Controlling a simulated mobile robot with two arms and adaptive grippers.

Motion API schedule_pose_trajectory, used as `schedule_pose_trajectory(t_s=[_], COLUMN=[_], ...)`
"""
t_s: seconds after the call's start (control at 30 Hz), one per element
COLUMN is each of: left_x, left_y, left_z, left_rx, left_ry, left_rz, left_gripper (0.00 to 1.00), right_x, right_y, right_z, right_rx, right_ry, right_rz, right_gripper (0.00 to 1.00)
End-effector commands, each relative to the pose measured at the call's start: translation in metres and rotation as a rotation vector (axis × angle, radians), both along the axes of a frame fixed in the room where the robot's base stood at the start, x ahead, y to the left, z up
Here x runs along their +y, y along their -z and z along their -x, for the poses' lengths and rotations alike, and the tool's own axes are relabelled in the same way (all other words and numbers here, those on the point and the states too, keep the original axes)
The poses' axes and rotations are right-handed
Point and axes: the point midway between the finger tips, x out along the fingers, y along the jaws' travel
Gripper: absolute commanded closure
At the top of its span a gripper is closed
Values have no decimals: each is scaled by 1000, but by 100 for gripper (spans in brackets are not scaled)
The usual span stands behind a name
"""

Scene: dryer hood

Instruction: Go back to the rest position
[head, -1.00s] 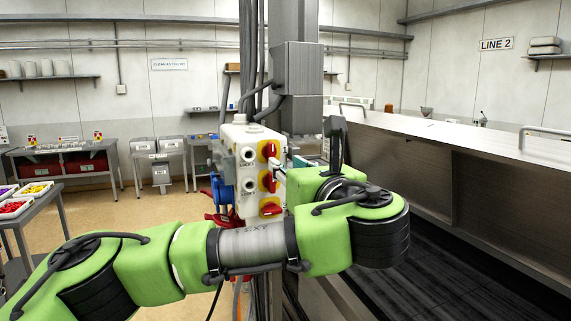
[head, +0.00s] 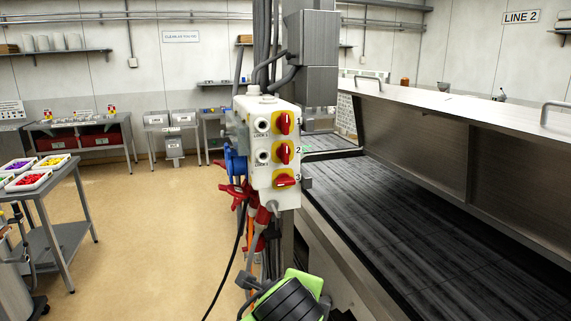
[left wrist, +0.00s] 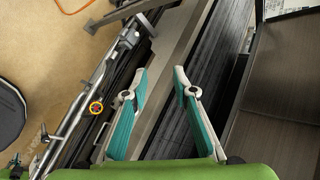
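My left gripper (left wrist: 160,82) is open in the left wrist view. Its two teal-padded fingers stand apart with nothing between them. In the head view only a green and black part of my arm shows at the bottom centre, below the switch box (head: 272,150), and the fingers are hidden. The box is white, with red switch knobs on yellow plates, numbered 1 (head: 284,123), 2 (head: 284,152) and 3 (head: 285,180). Knob 3 lies about level; the upper knobs stand more upright. My arm is apart from the knobs. My right gripper is not in view.
A metal hood (head: 450,108) stands over a dark slatted bed (head: 400,215) at the right. A grey cart (head: 62,200) with trays of coloured pieces is at the left. Cables hang below the switch box. The tan floor (head: 150,240) between cart and box is clear.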

Motion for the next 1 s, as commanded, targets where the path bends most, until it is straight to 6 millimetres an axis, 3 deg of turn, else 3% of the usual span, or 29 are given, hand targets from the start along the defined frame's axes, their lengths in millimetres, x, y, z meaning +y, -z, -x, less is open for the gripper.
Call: schedule_pose_trajectory(t_s=[0.03, 0.1, 0.27, 0.5, 0.7, 1.0], left_x=[8, 19, 52, 117, 172, 229], left_y=[24, 50, 105, 179, 219, 243], left_z=[12, 27, 65, 138, 203, 275], left_rx=[63, 133, 283, 455, 518, 519], left_ry=[-55, -139, -372, -790, -1118, -1440], left_rz=[86, 199, 427, 683, 800, 860], left_gripper=[74, 74, 74, 74, 74, 74], right_x=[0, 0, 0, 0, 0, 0], right_y=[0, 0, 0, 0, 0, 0], right_z=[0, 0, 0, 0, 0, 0], right_rx=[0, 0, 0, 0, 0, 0], right_ry=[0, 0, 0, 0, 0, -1], right_rz=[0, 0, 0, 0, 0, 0], right_gripper=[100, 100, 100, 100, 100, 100])
